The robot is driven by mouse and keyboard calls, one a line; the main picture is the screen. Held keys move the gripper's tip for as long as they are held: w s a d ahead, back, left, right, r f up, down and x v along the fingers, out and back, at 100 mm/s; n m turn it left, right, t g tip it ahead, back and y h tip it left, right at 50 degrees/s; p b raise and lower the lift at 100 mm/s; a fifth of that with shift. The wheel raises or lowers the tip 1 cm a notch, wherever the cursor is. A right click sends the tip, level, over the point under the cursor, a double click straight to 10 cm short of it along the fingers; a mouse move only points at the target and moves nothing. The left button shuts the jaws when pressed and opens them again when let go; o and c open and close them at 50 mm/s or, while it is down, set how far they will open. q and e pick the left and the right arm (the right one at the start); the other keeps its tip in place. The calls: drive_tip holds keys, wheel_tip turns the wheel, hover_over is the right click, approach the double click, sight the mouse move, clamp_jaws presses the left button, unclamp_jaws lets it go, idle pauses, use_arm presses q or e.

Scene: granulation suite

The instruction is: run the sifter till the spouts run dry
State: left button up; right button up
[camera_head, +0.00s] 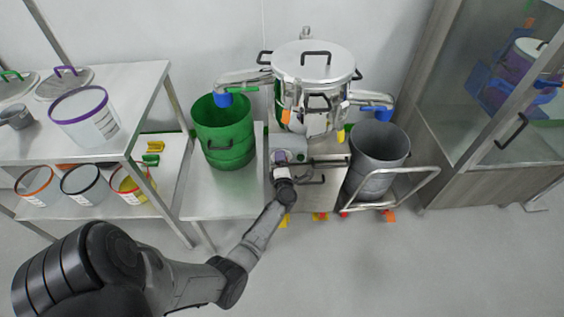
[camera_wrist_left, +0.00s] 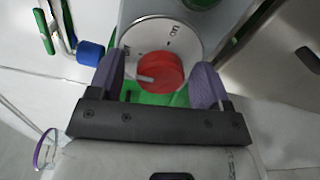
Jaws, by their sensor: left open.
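The steel sifter (camera_head: 314,62) stands at the back centre with its lid on. Its left spout (camera_head: 223,99) has a blue end over the green bin (camera_head: 224,138). Its right spout (camera_head: 376,112) has a blue end over the grey bin (camera_head: 378,160). I cannot tell whether anything flows from either spout. My left gripper (camera_head: 281,160) is at the control box below the sifter. In the left wrist view a red knob (camera_wrist_left: 160,72) on a white dial (camera_wrist_left: 148,33) lies between its open purple fingers. Contact with the knob is unclear. My right gripper is out of view.
A shelved table (camera_head: 150,85) at left holds several open tubs and lids. The green bin stands on a low steel table (camera_head: 205,205). The grey bin sits in a railed trolley (camera_head: 400,200). A glazed cabinet (camera_head: 450,100) stands at right. The front floor is clear.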

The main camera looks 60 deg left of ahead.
use_arm(q)
drive_tip(key=p+v, duration=0.3)
drive_tip(key=v, duration=1)
drive_tip(key=shift+d, duration=0.3)
